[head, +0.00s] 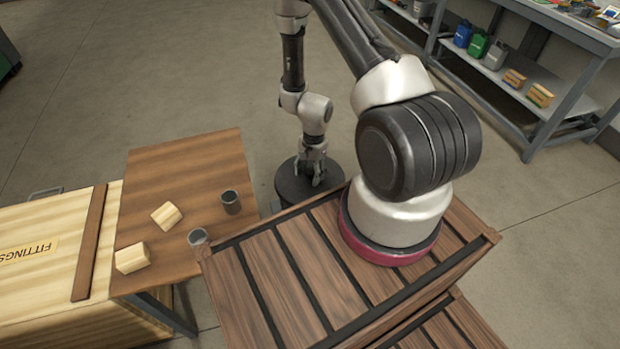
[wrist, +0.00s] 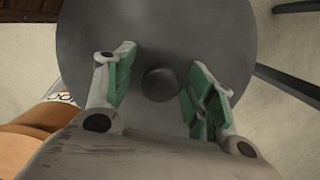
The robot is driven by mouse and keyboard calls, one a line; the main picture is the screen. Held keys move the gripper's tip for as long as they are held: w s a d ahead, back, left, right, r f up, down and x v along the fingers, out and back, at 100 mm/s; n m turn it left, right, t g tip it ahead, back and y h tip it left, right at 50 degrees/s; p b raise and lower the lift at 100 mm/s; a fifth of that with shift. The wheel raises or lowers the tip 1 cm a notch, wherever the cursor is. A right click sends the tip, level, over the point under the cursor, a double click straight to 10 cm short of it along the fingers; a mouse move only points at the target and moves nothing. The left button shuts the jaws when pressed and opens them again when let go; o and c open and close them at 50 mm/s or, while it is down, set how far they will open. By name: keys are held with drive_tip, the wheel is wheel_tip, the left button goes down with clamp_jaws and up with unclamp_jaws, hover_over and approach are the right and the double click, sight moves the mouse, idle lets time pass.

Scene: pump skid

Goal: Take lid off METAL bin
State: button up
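A round dark grey lid (head: 288,187) tops a dark bin behind the wooden crate in the head view. In the wrist view the lid (wrist: 210,30) fills the middle of the picture, with a small round knob (wrist: 160,84) at its centre. My gripper (head: 316,180) points down over the lid. In the wrist view my gripper (wrist: 160,70) is open, its green-padded fingers on either side of the knob with clear gaps. No label on the bin shows. The bin's body is mostly hidden by the lid, gripper and crate.
A brown table (head: 185,165) at the left holds wooden blocks (head: 166,215) and two grey cups (head: 231,202). A light wooden box marked FITTINGS (head: 40,250) adjoins it. A shelf bench (head: 530,85) stands at the back right. Floor behind the bin is clear.

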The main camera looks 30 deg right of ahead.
drive_tip(key=c, duration=1)
drive_tip(key=shift+r, duration=0.1)
